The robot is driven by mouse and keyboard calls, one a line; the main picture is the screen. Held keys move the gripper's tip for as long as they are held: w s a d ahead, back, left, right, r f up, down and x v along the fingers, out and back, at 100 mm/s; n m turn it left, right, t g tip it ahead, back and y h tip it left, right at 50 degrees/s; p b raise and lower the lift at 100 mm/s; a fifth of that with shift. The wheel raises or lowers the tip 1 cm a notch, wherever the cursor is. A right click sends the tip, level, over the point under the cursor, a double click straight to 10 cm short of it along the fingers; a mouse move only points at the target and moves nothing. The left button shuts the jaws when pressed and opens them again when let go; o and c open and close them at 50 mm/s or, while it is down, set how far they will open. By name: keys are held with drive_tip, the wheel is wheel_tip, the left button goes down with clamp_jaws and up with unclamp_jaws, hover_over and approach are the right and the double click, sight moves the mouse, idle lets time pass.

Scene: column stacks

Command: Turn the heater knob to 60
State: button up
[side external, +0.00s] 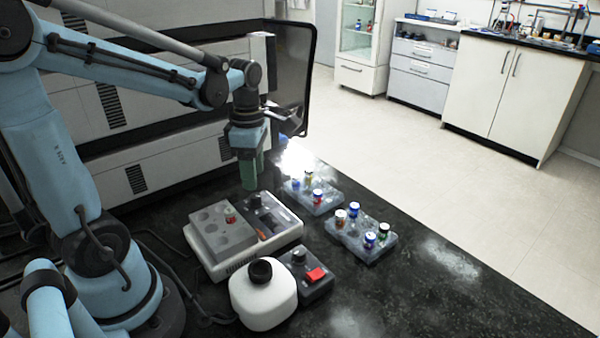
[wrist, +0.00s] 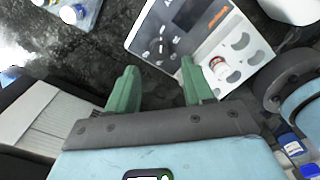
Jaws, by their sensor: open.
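The heater (side external: 285,236) is a white box with a grey block of round wells and a dark control panel. Its knob (side external: 255,200) stands dark on the panel's far end. In the wrist view, the heater's panel (wrist: 190,42) shows light dial marks, a dark display and an orange switch; the number the knob points to is too small to read. My gripper (side external: 250,184) points down, just above the panel's far end near the knob. In the wrist view, its green fingers (wrist: 160,85) are apart with nothing between them.
A white bottle with a black cap (side external: 262,295) and a small device with a red square (side external: 315,276) stand in front. Two clear racks with vials (side external: 345,240) (side external: 300,188) stand to the right. A red-capped vial (side external: 230,216) sits in the block. The black table's right front is clear.

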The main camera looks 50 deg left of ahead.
sight(256, 195)
drive_tip(key=shift+f, duration=2.95)
clamp_jaws()
